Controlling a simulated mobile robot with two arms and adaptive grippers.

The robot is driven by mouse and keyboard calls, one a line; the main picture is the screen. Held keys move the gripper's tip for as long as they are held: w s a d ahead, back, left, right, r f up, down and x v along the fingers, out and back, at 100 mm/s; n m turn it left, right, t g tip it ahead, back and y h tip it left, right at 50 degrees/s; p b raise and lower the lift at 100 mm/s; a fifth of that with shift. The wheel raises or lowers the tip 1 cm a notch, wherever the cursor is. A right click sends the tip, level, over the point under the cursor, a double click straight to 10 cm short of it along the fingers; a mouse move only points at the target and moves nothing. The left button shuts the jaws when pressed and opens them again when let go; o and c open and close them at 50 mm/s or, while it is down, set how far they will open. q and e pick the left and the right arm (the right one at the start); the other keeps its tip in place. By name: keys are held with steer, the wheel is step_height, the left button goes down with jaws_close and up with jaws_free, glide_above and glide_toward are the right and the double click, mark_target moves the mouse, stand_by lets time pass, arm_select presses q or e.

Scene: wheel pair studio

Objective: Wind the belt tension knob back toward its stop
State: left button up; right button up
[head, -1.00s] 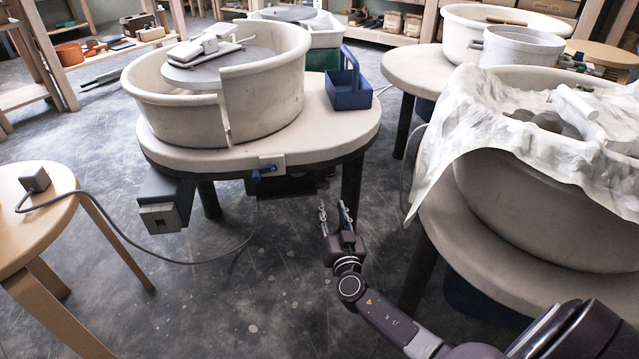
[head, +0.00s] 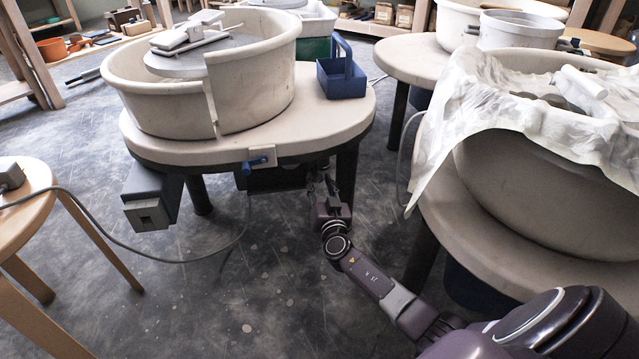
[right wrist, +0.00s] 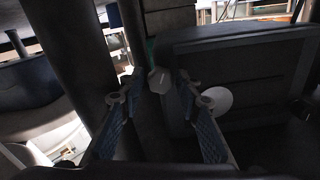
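A small grey faceted knob (right wrist: 159,80) with a light line on its face shows in the right wrist view, under the wheel table; I take it for the tension knob. My right gripper (right wrist: 158,90) is open, with one blue-padded finger on each side of the knob in the picture. I cannot tell whether the fingertips reach around it or stop short. In the head view my right gripper (head: 321,183) is at the front underside of the wheel table (head: 330,128). The knob is hidden there. My left gripper is out of view.
A pale disc (right wrist: 217,101) sits right of the knob, before a dark housing (right wrist: 235,55). A dark table leg (right wrist: 78,60) stands at left. A blue lever (head: 256,162) is on the table's front edge. A cable (head: 150,254) crosses the floor. A cloth-draped wheel (head: 530,190) stands right.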

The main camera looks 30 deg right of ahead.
jaws_close()
